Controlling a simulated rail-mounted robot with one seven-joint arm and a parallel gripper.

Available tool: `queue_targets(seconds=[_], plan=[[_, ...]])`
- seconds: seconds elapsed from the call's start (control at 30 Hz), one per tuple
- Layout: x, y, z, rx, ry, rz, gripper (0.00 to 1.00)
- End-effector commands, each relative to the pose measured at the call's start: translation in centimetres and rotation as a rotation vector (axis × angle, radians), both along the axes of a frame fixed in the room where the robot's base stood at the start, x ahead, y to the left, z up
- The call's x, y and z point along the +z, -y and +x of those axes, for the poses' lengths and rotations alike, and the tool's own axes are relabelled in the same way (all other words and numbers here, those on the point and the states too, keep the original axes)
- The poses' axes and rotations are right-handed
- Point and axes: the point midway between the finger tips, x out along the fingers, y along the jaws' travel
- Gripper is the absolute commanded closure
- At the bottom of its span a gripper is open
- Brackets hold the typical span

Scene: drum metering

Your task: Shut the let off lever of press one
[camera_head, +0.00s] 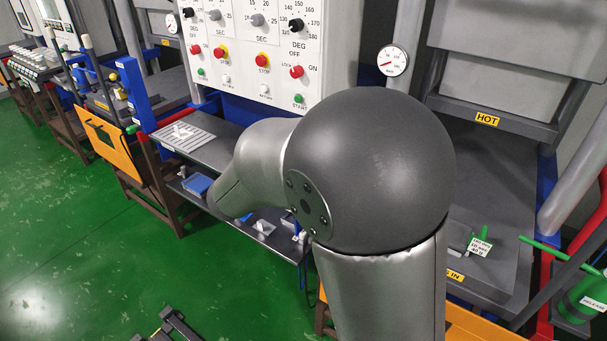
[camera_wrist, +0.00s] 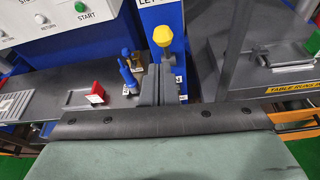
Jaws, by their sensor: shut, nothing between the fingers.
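The let off lever (camera_wrist: 163,36) shows its yellow knob at top centre in the wrist view. It is in front of a blue post (camera_wrist: 182,22) with a partly cut-off label that starts "LET". My gripper (camera_wrist: 161,78) is shut and empty, just below the knob in the picture. I cannot tell whether the fingers touch the lever. Part of the lever below the knob is hidden behind the gripper. In the head view my arm hides the gripper and this lever.
Blue-handled tools (camera_wrist: 127,74) and a red block (camera_wrist: 92,94) are on the grey shelf left of my gripper. The control panel (camera_head: 262,45) hangs above. A press marked HOT (camera_head: 486,119) stands at right. Green floor (camera_head: 90,240) is open at left.

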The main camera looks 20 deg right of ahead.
Motion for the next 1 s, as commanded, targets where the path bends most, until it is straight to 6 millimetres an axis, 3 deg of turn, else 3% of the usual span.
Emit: queue_targets(seconds=[0.23, 0.67, 0.77, 0.9, 1.0], plan=[[1.8, -1.0, -0.9, 0.001, -0.001, 0.0, 1.0], [1.7, -0.4, -1.7, -0.033, 0.002, 0.037, 1.0], [0.6, 1.9, -4.2, -0.159, 0.022, 0.174, 1.0], [-2.4, 5.6, -11.6, -0.527, 0.107, 0.54, 1.0], [-4.8, 6.0, -17.6, -0.856, 0.209, 0.825, 1.0]])
